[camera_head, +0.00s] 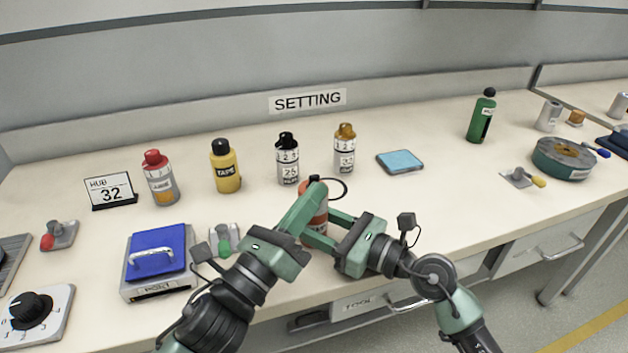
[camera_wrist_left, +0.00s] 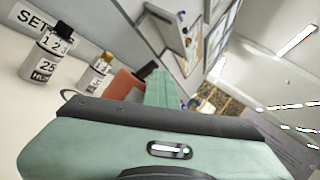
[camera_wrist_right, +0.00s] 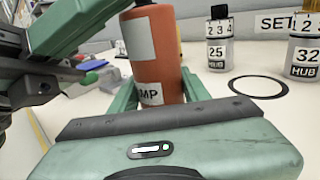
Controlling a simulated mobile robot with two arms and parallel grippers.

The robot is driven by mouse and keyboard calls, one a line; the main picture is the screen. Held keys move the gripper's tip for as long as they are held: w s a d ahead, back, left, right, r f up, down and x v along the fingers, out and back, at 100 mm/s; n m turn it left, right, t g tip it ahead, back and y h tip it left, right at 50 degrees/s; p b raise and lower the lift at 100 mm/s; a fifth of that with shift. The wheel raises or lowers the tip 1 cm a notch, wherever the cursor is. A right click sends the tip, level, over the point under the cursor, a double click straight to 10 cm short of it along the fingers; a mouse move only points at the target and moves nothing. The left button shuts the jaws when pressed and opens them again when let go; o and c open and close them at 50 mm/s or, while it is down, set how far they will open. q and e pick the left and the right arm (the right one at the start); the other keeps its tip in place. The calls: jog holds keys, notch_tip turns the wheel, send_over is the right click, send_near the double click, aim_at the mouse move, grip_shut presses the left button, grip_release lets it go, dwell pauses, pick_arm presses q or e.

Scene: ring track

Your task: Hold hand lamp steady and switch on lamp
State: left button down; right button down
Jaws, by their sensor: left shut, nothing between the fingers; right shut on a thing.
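The hand lamp (camera_head: 317,218) is an orange-red upright cylinder with a pale label whose visible letters end in "MP". It also shows in the right wrist view (camera_wrist_right: 153,55) and, partly hidden, in the left wrist view (camera_wrist_left: 127,84). My right gripper (camera_head: 323,230) is shut on the lamp's lower body, with fingers on both sides (camera_wrist_right: 158,93). My left gripper (camera_head: 306,196) is shut and empty, its fingertips close to the lamp's dark top. I cannot tell whether they touch it. My left fingers cover part of the lamp, and its switch is not clearly visible.
A black ring (camera_wrist_right: 232,88) lies behind the lamp. Bottles marked 25 (camera_head: 288,160) and 32 (camera_head: 344,150) stand behind, near a yellow tape bottle (camera_head: 225,168). A blue-lidded box (camera_head: 158,240) is left.

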pick_arm(q)
jog(key=shift+w+a+y, duration=0.25)
jog(key=shift+w+y, duration=0.05)
jog(key=shift+w, duration=0.4)
pick_arm(e)
jog(key=shift+s+a, duration=0.1)
jog(key=shift+s, duration=0.05)
pick_arm(q)
jog(key=shift+f, duration=0.1)
pick_arm(e)
jog(key=shift+r, duration=0.1)
pick_arm(q)
jog(key=s, duration=0.1)
jog(key=s+f, duration=0.1)
jog(key=shift+s+d+f, duration=0.15)
jog(key=shift+s+d, duration=0.2)
jog(key=shift+d, duration=0.05)
jog(key=shift+s, duration=0.1)
dwell(0.3)
jog(key=s, duration=0.1)
jog(key=s+f, duration=0.1)
jog(key=s, duration=0.1)
jog(key=s+d, duration=0.1)
jog(key=shift+s+f, duration=0.15)
jog(key=shift+f, duration=0.1)
pick_arm(e)
jog(key=shift+f, duration=0.2)
